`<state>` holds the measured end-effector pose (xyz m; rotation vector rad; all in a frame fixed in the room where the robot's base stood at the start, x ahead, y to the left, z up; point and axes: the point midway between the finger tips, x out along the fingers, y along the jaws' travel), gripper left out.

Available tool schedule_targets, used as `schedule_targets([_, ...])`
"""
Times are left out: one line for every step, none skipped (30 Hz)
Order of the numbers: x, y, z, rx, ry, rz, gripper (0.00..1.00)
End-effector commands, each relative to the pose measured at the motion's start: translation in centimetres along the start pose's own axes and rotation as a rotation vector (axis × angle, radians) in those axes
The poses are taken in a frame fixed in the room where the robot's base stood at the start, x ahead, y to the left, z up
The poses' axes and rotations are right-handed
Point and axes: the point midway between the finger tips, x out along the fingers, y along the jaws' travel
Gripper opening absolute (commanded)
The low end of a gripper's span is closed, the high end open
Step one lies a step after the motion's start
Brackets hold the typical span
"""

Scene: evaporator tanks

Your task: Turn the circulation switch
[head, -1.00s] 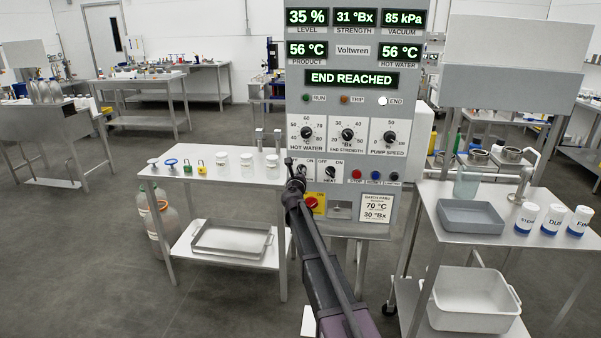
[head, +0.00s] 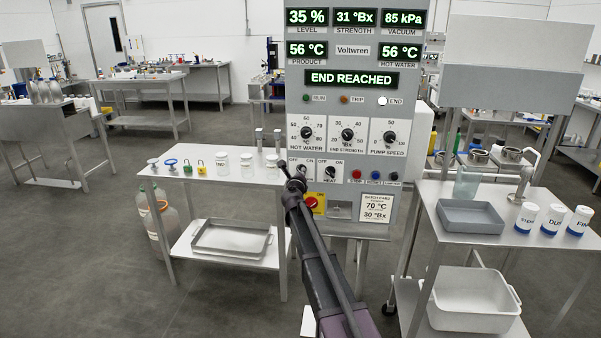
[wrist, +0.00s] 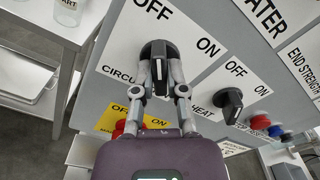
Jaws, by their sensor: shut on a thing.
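The circulation switch is a black knob (wrist: 157,49) on a white plate marked OFF and ON, in the wrist view. Its pale line runs roughly up and down that picture, between the fingers. My gripper (wrist: 159,76) is shut on the knob, one finger on each side. In the head view my gripper (head: 289,177) is at the panel's lower left and hides the knob. The black heat switch (wrist: 229,103) sits to the right of it, clear of the fingers; it also shows in the head view (head: 330,172).
A red knob on a yellow plate (head: 315,204) is just below my gripper. Red, blue and dark buttons (head: 375,175) are to the right. A side table (head: 205,178) with small jars is close on the left; another with a grey tray (head: 470,217) is on the right.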

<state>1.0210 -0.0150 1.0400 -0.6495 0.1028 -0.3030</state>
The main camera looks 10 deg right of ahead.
Motion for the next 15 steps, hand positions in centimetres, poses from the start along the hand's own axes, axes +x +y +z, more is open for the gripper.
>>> schedule_targets([0.18,0.07,0.13,-0.004,-0.002,0.001,0.00])
schedule_targets([0.18,0.07,0.13,-0.004,-0.002,0.001,0.00])
schedule_targets([0.18,0.07,0.13,-0.004,-0.002,0.001,0.00])
schedule_targets([0.18,0.07,0.13,-0.004,-0.002,0.001,0.00])
schedule_targets([0.18,0.07,0.13,-0.004,-0.002,0.001,0.00])
schedule_targets([0.18,0.07,0.13,-0.003,-0.002,0.001,0.00])
schedule_targets([0.18,0.07,0.13,-0.004,-0.002,0.001,0.00])
schedule_targets([0.18,0.07,0.13,-0.006,-0.002,0.001,0.00])
schedule_targets([0.18,0.07,0.13,-0.012,-0.002,0.001,0.00])
schedule_targets([0.18,0.07,0.13,-0.020,-0.002,0.001,0.00])
schedule_targets([0.18,0.07,0.13,-0.030,-0.002,0.001,0.00])
schedule_targets([0.18,0.07,0.13,-0.047,-0.002,0.001,0.00])
schedule_targets([0.18,0.07,0.13,-0.063,-0.002,0.001,0.00])
schedule_targets([0.18,0.07,0.13,-0.080,-0.002,0.001,0.00])
schedule_targets([0.18,0.07,0.13,-0.103,-0.002,0.001,0.00])
